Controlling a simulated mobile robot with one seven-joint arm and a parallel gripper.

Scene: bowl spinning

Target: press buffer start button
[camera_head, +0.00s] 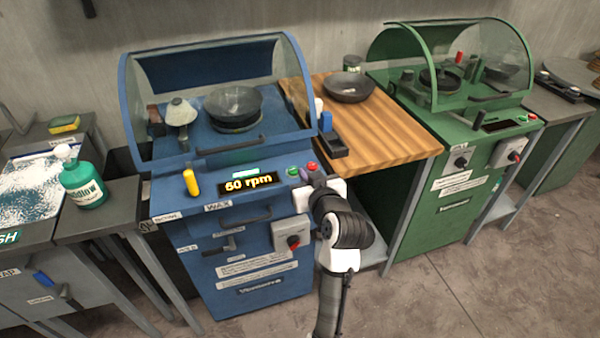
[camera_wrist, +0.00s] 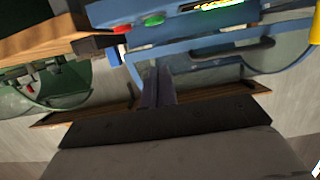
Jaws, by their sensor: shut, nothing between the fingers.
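The blue machine (camera_head: 190,205) has a display (camera_head: 248,183) reading 60 rpm. Right of the display on its front panel are a green button (camera_head: 292,171) and a red button (camera_head: 311,166). The wrist view also shows the green button (camera_wrist: 153,20) and the red button (camera_wrist: 121,29) near its top edge. My gripper (camera_head: 314,179) is shut and empty, close to the two buttons at the panel's right end. In the wrist view, my gripper (camera_wrist: 157,72) points toward the panel, with the buttons beyond its tips. Contact with either button cannot be told.
A dark bowl (camera_head: 233,103) sits under the blue machine's clear hood. A yellow handle (camera_head: 191,182) stands on its front left. A wooden table (camera_head: 390,135) separates it from a green machine (camera_head: 455,195) with its own buttons. A green bottle (camera_head: 84,184) stands at left.

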